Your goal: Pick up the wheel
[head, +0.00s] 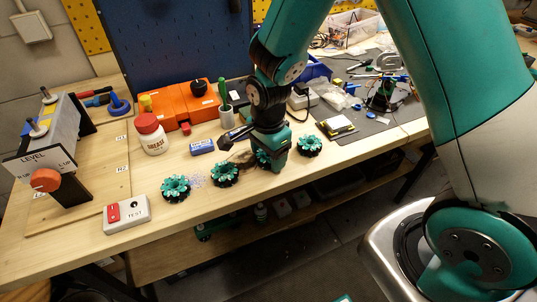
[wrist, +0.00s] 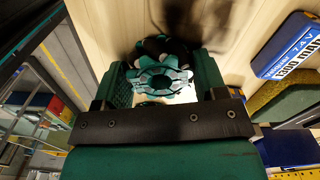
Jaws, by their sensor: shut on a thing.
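My gripper (head: 278,158) points down over the front part of the wooden bench. In the wrist view its two green fingers (wrist: 163,76) stand on either side of a green and black wheel (wrist: 160,82) and are shut on it. In the head view this wheel (head: 263,157) is mostly hidden behind the gripper. I cannot tell if it touches the bench top. Three similar wheels lie on the bench: one (head: 309,146) to the right of my gripper, one (head: 225,174) to its left and one (head: 175,188) farther left.
A test box with a red switch (head: 126,214) is at the front left. A yellow-edged device (head: 336,127) lies to the right. The bench's front edge is close.

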